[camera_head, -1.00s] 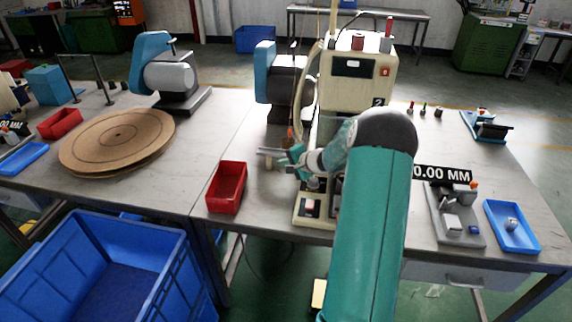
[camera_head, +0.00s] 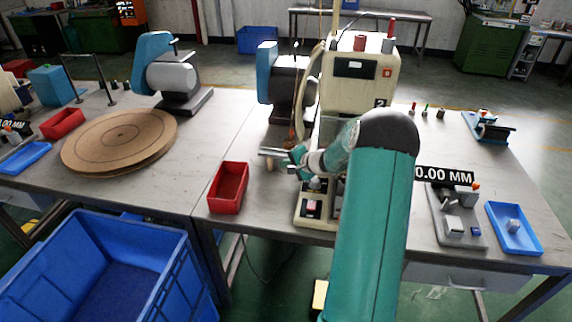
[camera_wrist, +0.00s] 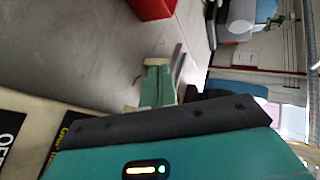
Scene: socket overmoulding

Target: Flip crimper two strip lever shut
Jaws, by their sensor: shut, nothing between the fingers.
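Crimper two is the cream machine (camera_head: 359,72) marked with a 2, standing on the middle table. My gripper (camera_head: 288,160) is shut and empty at the machine's lower left side, and also shows in the wrist view (camera_wrist: 158,86). A thin grey bar (camera_head: 270,151) lies right by the fingers; I cannot tell whether they touch. A small orange piece (camera_head: 292,135) stands just behind the gripper. I cannot clearly make out the strip lever or its position. My arm hides much of the machine's lower front.
A red bin (camera_head: 228,188) sits left of the gripper, and a blue-and-black reel unit (camera_head: 267,75) stands behind it. A grey fixture (camera_head: 456,222) and a blue tray (camera_head: 513,229) are at the right.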

